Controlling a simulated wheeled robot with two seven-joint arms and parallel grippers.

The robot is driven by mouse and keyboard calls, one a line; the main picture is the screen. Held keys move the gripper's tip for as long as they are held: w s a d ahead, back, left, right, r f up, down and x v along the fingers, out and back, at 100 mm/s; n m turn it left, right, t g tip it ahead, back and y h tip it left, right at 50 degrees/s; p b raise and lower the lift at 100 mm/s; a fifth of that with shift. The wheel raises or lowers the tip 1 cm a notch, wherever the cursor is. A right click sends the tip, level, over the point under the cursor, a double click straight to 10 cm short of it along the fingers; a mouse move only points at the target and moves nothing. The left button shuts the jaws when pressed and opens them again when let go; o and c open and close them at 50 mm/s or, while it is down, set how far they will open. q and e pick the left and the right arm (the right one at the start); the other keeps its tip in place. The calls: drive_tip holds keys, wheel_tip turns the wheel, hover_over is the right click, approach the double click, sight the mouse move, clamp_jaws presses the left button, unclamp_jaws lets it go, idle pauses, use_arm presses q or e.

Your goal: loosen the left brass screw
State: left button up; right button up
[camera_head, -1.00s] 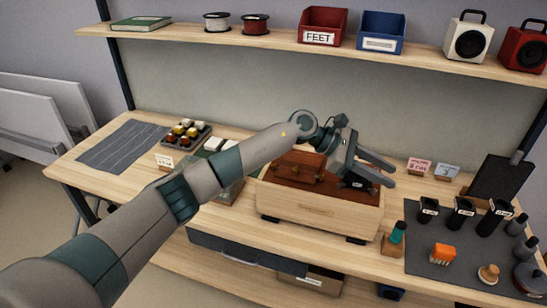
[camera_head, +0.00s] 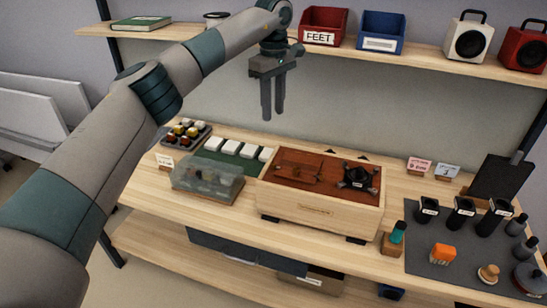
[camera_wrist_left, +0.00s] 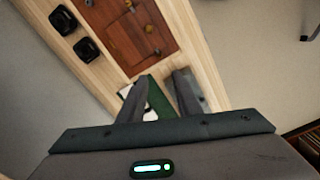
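A pale wooden box (camera_head: 318,213) with a red-brown top panel (camera_head: 327,176) stands on the bench. A black clamp-like piece (camera_head: 358,178) sits on the panel's right part, and a reddish-brown raised piece (camera_head: 298,171) on its left part. In the left wrist view the panel (camera_wrist_left: 125,37) bears small brass-coloured spots (camera_wrist_left: 150,28); I cannot tell which is the left screw. My left gripper (camera_head: 272,115) hangs well above and behind the box, fingers down, apart and empty. Its fingers (camera_wrist_left: 158,88) also show apart in the left wrist view. My right gripper is out of view.
Left of the box are a clear-covered case (camera_head: 207,178) and a green board with white blocks (camera_head: 240,150). A dark mat (camera_head: 430,245) with black cups and tools lies right. A shelf (camera_head: 420,66) with bins and speakers runs above.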

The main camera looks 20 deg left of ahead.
sight(274, 163)
use_arm(q)
wheel_tip(274, 163, down, 16)
drive_tip(key=p, duration=0.6)
drive_tip(key=shift+f, duration=0.75)
drive_tip(key=shift+c, duration=0.3)
clamp_jaws()
